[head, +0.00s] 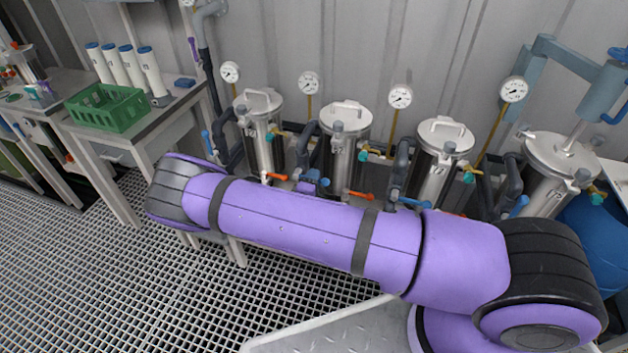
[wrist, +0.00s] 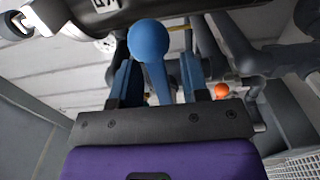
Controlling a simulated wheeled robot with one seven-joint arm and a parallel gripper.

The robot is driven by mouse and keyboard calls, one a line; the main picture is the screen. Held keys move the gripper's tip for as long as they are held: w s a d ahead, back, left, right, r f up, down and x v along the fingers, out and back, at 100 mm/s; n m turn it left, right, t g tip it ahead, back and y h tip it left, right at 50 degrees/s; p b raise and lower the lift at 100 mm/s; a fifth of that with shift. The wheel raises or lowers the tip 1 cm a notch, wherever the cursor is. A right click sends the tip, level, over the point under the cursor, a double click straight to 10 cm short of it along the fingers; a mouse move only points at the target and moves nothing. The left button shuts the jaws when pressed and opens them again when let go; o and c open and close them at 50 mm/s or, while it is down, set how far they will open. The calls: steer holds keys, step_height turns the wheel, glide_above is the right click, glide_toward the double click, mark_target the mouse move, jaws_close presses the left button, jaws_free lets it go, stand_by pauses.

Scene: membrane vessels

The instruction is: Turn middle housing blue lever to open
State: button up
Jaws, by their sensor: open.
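Several steel housings with domed lids stand in a row in the head view, among them one with a blue lever (head: 395,192) near its foot, beside the housing (head: 437,165). My arm crosses in front and hides the lower parts of the row; my gripper cannot be made out there. In the wrist view my gripper (wrist: 155,68) is open, its two fingers pointing away from the camera. A blue lever with a round knob (wrist: 148,40) stands between the fingers. I cannot tell whether either finger touches it, or which housing this lever belongs to.
Orange levers (head: 361,196) sit low by the housings; an orange knob (wrist: 221,90) lies right of the fingers. Dark pipes (wrist: 235,45) run close by. Pressure gauges (head: 401,96) stand behind. A table with a green crate (head: 107,106) is left; grated floor lies in front.

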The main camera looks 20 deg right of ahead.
steer(key=shift+w+d, duration=0.1)
steer(key=shift+w, duration=0.05)
steer(key=shift+c, duration=0.4)
jaws_close()
